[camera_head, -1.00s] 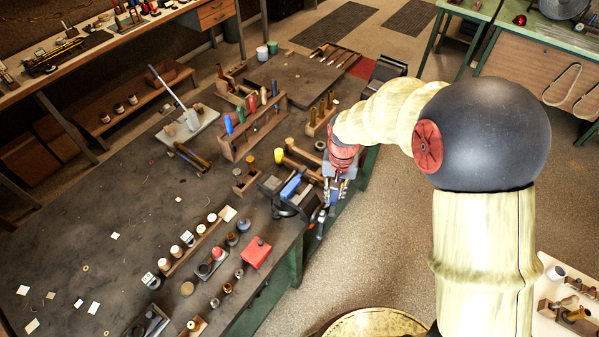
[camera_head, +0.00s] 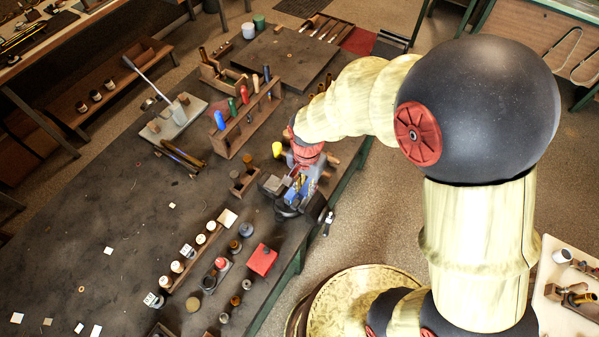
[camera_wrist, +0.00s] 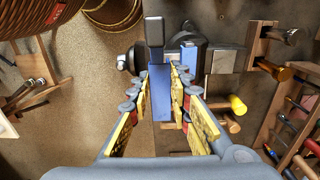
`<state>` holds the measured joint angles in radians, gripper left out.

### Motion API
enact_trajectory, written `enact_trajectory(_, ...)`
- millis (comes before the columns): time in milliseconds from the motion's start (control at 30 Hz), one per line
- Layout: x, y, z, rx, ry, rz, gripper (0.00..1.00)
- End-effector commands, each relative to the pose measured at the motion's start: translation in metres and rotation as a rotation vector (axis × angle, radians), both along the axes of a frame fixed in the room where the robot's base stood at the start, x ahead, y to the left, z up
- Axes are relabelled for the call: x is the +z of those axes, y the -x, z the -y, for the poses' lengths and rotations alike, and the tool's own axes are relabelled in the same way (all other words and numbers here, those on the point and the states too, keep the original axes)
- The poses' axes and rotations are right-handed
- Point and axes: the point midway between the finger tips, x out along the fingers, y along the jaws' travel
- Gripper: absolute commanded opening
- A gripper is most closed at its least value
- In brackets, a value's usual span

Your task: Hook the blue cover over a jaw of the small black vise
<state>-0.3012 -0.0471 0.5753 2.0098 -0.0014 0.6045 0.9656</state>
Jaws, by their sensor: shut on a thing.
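The small black vise (camera_head: 288,211) sits at the table's right edge, partly covered by my arm in the head view. In the wrist view its dark body (camera_wrist: 141,60) is just beyond my fingertips. My gripper (camera_wrist: 161,82) is shut on a blue cover (camera_wrist: 162,98), which stands between the yellow finger pads. A grey-blue block (camera_wrist: 154,32) shows at the cover's far end. Another blue piece (camera_wrist: 188,53) lies at the vise, right of the held cover. In the head view my gripper (camera_head: 303,181) is over the vise. Whether the held cover touches a jaw cannot be told.
Behind the vise are a yellow-handled tool (camera_head: 277,149) and a wooden rack (camera_head: 246,122) of coloured handles. A red box (camera_head: 262,259) and several small jars stand in front. A metal bar (camera_head: 328,222) juts past the table edge.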

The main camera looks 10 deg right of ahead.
Motion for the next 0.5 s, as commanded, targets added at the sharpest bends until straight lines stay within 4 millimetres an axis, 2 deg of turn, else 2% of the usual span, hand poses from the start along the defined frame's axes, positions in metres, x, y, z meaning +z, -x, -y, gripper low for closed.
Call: enact_trajectory(500, -0.0039, 0.0005, -0.0001, 0.0, -0.002, 0.002, 0.0)
